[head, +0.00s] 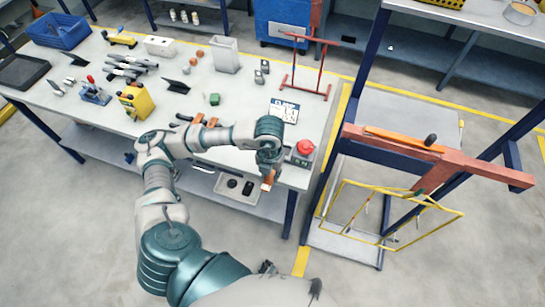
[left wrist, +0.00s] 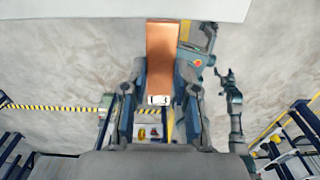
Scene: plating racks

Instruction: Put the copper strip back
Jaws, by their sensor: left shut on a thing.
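The copper strip (left wrist: 162,50) is a flat, orange-brown plate held between the fingers of my left gripper (left wrist: 160,108) in the left wrist view. In the head view my left gripper (head: 267,174) points down by the front edge of the workbench, near its right end. A small end of the copper strip (head: 267,186) shows below the fingers. The rest of it is hidden by the gripper there.
The workbench (head: 228,98) carries tools, a yellow device (head: 136,101), a red wire stand (head: 305,75) and a red button box (head: 304,150). A rack with a red beam (head: 470,170) and a hanging yellow wire frame (head: 390,192) stands at right. Open floor lies in front.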

